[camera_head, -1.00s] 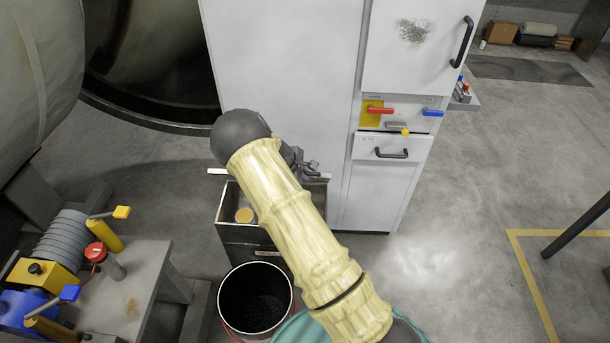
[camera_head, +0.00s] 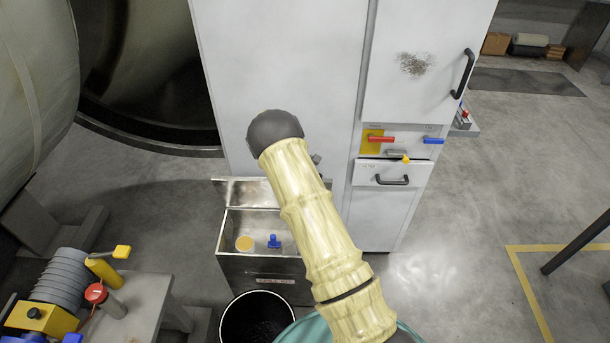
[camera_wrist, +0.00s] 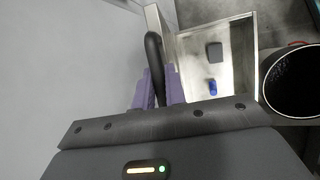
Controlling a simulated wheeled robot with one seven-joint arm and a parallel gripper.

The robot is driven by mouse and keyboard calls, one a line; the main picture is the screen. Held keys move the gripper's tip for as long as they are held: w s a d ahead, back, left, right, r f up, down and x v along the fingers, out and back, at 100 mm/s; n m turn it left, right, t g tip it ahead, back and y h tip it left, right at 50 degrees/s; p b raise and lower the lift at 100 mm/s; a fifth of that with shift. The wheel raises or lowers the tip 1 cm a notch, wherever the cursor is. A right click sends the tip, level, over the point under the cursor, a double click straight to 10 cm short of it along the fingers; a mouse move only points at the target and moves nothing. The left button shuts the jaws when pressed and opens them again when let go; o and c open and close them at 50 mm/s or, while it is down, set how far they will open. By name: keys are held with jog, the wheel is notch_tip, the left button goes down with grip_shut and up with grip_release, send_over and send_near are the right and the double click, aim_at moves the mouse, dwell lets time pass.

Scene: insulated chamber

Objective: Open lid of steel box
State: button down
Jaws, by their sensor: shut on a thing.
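The steel box (camera_head: 268,266) stands on the floor in front of the white cabinet, with its top open. Its lid (camera_head: 238,191) stands raised at the back edge, beside the cabinet. Inside lie a round yellow-orange piece (camera_head: 244,243) and a blue piece (camera_head: 274,241). The wrist view shows the box interior (camera_wrist: 238,45) with a dark square piece (camera_wrist: 214,51) and the blue piece. There my gripper (camera_wrist: 158,82) has its purple fingers closed around a black curved handle (camera_wrist: 153,52) beside the lid. In the head view my arm hides the gripper and handle.
The white cabinet (camera_head: 280,70) rises right behind the box. A black bucket (camera_head: 257,318) stands in front of the box, and also shows in the wrist view. A grey bench (camera_head: 140,300) with valves is at the left.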

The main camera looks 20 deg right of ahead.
jog(key=c, duration=1.5)
grip_release()
jog(key=shift+s, duration=0.15)
jog(key=shift+o, duration=0.2)
jog(key=shift+a, duration=0.1)
jog(key=b+v, duration=0.1)
jog(key=v, duration=1.6)
jog(key=shift+r, duration=0.15)
jog(key=shift+a, duration=0.15)
